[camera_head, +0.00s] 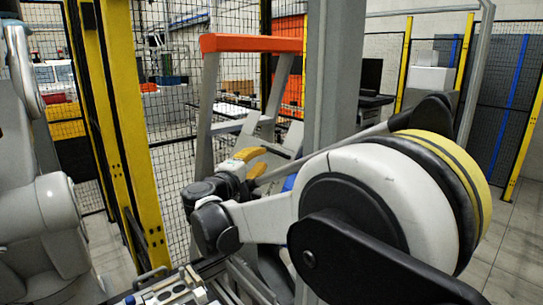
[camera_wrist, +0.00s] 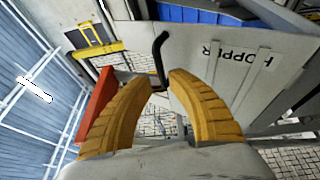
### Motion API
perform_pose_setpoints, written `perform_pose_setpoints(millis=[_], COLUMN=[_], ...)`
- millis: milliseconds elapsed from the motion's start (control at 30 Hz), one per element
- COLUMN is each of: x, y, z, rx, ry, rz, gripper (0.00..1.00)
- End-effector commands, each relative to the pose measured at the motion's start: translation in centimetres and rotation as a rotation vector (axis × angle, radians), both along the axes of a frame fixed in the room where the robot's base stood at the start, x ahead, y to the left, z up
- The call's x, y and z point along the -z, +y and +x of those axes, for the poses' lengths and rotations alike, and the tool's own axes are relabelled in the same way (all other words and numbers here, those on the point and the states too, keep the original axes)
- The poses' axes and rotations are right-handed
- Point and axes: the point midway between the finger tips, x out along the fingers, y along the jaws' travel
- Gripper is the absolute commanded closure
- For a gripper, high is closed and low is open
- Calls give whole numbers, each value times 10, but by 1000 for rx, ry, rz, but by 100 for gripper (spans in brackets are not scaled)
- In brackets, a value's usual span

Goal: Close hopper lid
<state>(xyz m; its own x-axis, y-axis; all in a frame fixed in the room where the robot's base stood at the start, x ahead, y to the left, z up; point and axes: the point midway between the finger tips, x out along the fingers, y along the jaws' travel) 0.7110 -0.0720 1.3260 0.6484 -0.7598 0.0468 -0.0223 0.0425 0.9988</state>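In the wrist view a pale grey panel (camera_wrist: 205,83) carries the word HOPPER, seen upside down. I cannot tell for sure whether this panel is the hopper lid or how far it stands open. A black bent handle (camera_wrist: 161,55) is at the panel's left part. My gripper (camera_wrist: 163,79) has two curved yellow fingers, apart from each other. The handle's lower end shows between the fingertips; contact cannot be told. In the head view my gripper (camera_head: 262,160) is at the grey frame (camera_head: 207,105), and my arm hides much of the hopper there.
An orange bar (camera_head: 250,43) tops the grey frame. A thick grey post (camera_head: 333,75) stands just right of it. A yellow fence post (camera_head: 128,110) is on the left, with mesh behind. A tray of small parts (camera_head: 170,290) is at the bottom.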

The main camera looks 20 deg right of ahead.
Motion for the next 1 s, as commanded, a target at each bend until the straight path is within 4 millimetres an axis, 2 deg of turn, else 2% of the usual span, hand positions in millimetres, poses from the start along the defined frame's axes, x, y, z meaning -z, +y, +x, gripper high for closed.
perform_pose_setpoints(millis=[33, 200, 367, 767, 833, 1000], x=[1, 0, -2, -3, -3, -3], y=[-10, -35, -50, -55, -55, -55], z=[7, 28, 42, 47, 47, 47], rx=[5, 3, 2, -1, -1, -1], ry=[0, 1, 1, 1, 1, 1], rz=[0, 1, 1, 1, 1, 1], gripper=[79, 79, 79, 79, 100, 100])
